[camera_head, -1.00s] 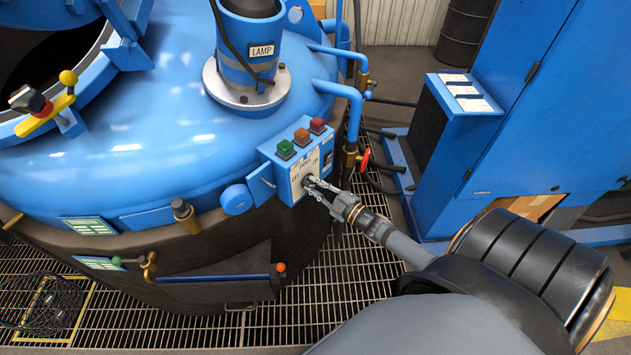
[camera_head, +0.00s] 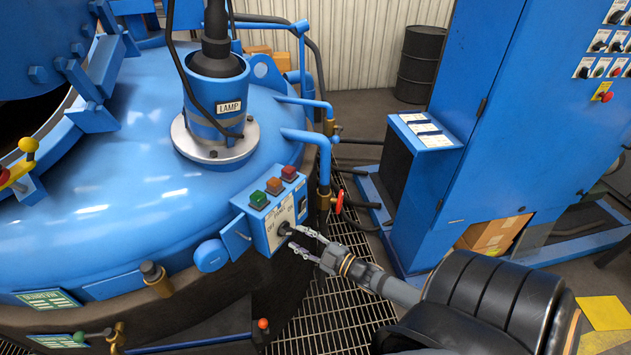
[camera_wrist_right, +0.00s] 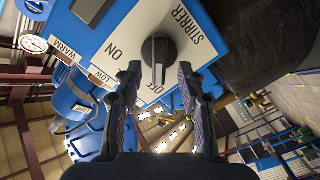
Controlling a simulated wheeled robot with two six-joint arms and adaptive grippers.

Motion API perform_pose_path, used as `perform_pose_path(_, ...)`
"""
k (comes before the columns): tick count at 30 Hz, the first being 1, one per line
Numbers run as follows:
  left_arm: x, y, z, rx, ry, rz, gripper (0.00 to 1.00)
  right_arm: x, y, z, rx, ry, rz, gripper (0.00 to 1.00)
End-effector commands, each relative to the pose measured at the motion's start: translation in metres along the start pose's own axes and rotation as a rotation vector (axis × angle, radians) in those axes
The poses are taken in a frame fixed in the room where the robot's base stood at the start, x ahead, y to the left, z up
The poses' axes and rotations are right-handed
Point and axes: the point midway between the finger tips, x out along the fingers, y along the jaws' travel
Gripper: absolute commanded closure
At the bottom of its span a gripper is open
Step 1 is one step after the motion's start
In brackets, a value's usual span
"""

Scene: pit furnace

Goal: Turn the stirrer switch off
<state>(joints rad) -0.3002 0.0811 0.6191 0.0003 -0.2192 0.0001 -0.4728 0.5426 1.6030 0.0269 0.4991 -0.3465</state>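The stirrer switch (camera_head: 284,229) is a black rotary knob on the white plate of a small blue control box (camera_head: 262,240) at the furnace's side. In the right wrist view the knob (camera_wrist_right: 158,60) stands beside the word STIRRER, with ON to its left and OFF below. Its white pointer line points down, toward the OFF label. My right gripper (camera_head: 294,243) is open just in front of the plate. In the wrist view its two fingertips (camera_wrist_right: 159,70) stand apart on either side of the knob's lower end, with gaps to it. My left gripper is not in view.
The box carries green, orange and red buttons (camera_head: 273,186) on top. A red-handled valve (camera_head: 340,201) and pipes stand just right of it. A blue cabinet (camera_head: 520,130) fills the right. Grating (camera_head: 340,310) lies below the arm.

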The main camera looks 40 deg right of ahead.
Motion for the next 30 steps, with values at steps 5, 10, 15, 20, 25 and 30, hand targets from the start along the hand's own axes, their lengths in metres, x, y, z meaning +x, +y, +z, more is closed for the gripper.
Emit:
perform_pose_path(5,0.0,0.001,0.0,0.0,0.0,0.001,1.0,-0.046,-0.002,0.001,-0.001,-0.003,-0.007,0.6)
perform_pose_path(10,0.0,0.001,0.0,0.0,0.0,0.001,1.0,-0.074,-0.001,0.001,0.0,-0.002,-0.004,0.6)
perform_pose_path(15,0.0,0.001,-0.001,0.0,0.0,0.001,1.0,-0.084,0.0,0.0,-0.001,-0.001,-0.001,0.6)
perform_pose_path(20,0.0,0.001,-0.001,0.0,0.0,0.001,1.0,-0.085,0.0,0.0,-0.001,-0.001,0.0,0.6)
perform_pose_path(25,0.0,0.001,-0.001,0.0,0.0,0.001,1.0,-0.084,0.0,0.0,-0.001,-0.001,0.0,0.6)
perform_pose_path(30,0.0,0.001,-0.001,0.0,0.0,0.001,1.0,-0.084,0.0,0.0,0.0,-0.001,0.0,0.6)
